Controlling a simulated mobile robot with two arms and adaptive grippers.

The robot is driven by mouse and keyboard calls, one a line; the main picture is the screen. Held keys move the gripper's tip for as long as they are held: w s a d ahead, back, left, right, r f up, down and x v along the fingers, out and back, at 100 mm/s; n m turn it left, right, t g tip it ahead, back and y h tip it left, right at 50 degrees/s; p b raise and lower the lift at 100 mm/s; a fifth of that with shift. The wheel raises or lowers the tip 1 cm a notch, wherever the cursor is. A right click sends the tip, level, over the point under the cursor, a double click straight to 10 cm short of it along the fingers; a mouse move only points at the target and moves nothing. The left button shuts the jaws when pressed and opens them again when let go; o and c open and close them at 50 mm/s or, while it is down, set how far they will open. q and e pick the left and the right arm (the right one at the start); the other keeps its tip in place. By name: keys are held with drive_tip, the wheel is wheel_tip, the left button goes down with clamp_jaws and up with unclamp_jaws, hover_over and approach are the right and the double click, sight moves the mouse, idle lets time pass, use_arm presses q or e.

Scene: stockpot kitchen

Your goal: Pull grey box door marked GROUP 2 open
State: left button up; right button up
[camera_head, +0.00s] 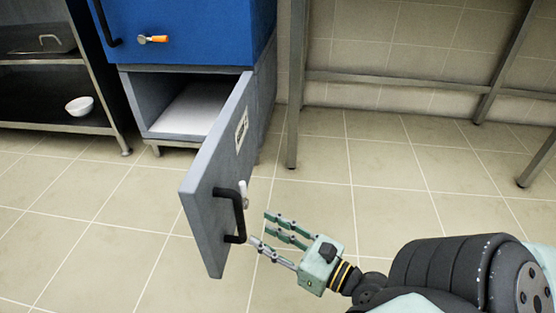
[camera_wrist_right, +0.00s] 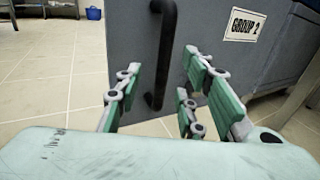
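The grey box door (camera_head: 215,188) stands wide open in the head view, swung out toward me, with the pale box interior (camera_head: 195,108) showing behind it. In the right wrist view the door's grey face (camera_wrist_right: 130,50) carries a label reading GROUP 2 (camera_wrist_right: 244,25). The black door handle (camera_head: 236,215) is upright; it also shows in the right wrist view (camera_wrist_right: 160,55). My right gripper (camera_head: 268,232) is open beside the handle, its fingers spread and pointing at the door. In the right wrist view the handle stands beyond the spread fingers (camera_wrist_right: 158,95). My left gripper is not in view.
A blue cabinet (camera_head: 190,30) with a black handle and an orange-tipped knob sits on the grey box. A dark shelf rack (camera_head: 60,128) with a white bowl (camera_head: 79,105) stands at left. A metal table leg (camera_head: 293,90) stands right of the box. The tiled floor in front is clear.

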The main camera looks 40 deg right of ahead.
drive_tip(key=shift+v, duration=1.35)
